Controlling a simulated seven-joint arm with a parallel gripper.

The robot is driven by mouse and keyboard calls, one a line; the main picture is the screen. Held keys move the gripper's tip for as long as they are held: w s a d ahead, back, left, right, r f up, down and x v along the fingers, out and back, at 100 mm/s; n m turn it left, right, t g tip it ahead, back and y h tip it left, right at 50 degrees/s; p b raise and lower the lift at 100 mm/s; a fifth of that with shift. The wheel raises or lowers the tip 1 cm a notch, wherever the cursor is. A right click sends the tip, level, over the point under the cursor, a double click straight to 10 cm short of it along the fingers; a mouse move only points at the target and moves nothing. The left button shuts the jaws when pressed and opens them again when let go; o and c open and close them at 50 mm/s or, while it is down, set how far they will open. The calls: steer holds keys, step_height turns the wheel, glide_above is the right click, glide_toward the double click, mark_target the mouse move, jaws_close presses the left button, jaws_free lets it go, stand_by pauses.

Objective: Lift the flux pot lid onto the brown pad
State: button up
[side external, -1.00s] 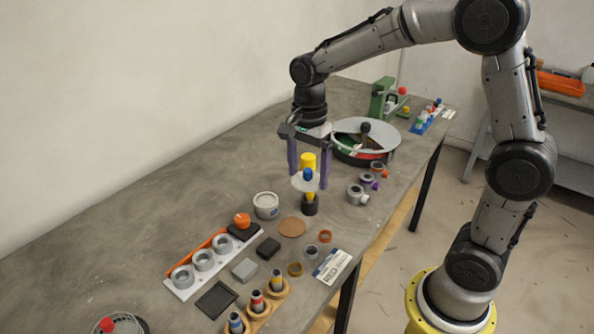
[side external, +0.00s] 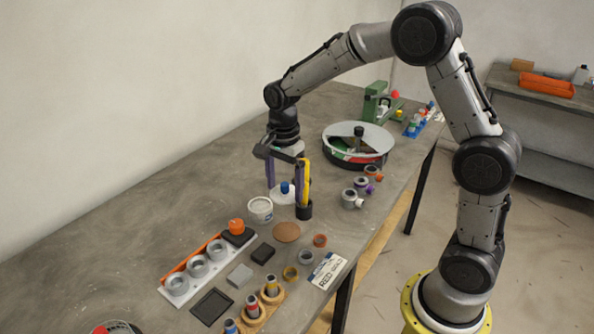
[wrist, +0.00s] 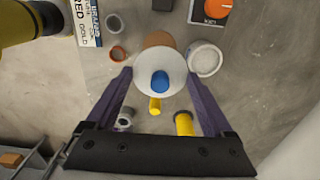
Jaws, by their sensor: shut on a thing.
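The lid is a pale white disc with a blue knob (side external: 285,189). My gripper (side external: 284,186) is shut on it, with a purple finger at each side of its rim. In the wrist view the lid (wrist: 147,61) sits level between the fingertips (wrist: 160,72), knob toward the camera. The brown pad (side external: 286,232) is a flat round disc on the table, in front of the lid and bare in the side view. In the wrist view the lid hides part of the pad (wrist: 158,39). A white round tub (side external: 260,209), perhaps the flux pot, stands left of the pad.
A yellow tool stands in a black cup (side external: 304,210) close beside my right finger. Black and grey blocks (side external: 263,253), small rings (side external: 320,241) and a printed card (side external: 328,270) lie around the pad. Grey fittings (side external: 351,198) stand to the right. The table's back left is clear.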

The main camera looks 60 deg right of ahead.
mark_target(285, 193)
step_height(285, 193, down, 11)
steer(key=shift+r, duration=0.2)
stand_by(0.4)
steer(key=shift+f, duration=0.2)
stand_by(1.0)
steer(key=shift+f, duration=0.3)
steer(key=o, duration=1.1)
steer(key=shift+r, duration=0.75)
steer(key=shift+r, duration=3.5)
